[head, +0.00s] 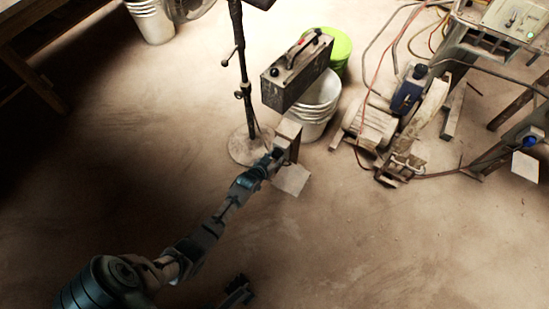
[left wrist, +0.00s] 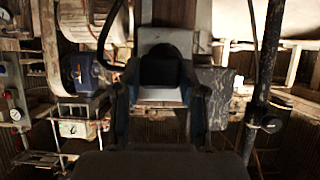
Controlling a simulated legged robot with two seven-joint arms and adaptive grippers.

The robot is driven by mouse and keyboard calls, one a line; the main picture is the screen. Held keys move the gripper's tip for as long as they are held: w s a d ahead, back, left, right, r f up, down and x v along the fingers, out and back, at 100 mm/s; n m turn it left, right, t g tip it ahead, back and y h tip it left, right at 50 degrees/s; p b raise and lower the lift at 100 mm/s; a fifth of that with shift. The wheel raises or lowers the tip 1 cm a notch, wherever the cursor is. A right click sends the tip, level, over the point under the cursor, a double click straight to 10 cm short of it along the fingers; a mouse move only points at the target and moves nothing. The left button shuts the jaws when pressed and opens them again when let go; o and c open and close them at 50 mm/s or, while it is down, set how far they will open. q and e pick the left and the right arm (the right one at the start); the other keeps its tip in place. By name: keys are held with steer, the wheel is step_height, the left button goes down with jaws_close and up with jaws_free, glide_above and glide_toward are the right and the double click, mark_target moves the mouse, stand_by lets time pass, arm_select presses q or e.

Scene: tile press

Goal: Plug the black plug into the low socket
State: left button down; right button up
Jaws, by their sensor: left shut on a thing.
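My left gripper (head: 277,155) reaches in from the lower left in the head view. Its tip is at a small box on a short post (head: 288,130), apparently the low socket. In the left wrist view, my left gripper (left wrist: 165,95) has its fingers shut on either side of a dark block, apparently the black plug (left wrist: 161,68). A pale grey plate, apparently the socket's face (left wrist: 168,37), stands right behind the plug. I cannot tell whether plug and socket touch. A dark jaw-like part, apparently my right gripper (head: 238,291), shows at the bottom edge; its state is unclear.
A black stand (head: 243,80) rises just left of the post. A metal case (head: 297,75) and white bucket (head: 317,105) stand behind it. A motor machine (head: 385,120) is to the right. The floor (head: 400,250) in front is clear.

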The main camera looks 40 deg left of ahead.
arm_select(q)
steer(key=shift+w, duration=0.15)
steer(key=shift+w+a, duration=0.2)
steer(key=c, duration=1.9)
jaws_free()
steer(key=shift+w+d+r, duration=0.1)
steer(key=shift+w+r, duration=0.15)
steer(key=shift+w, duration=0.05)
steer(key=shift+w+r, duration=0.15)
jaws_close()
steer(key=shift+s+f, duration=0.2)
steer(key=shift+s, duration=0.2)
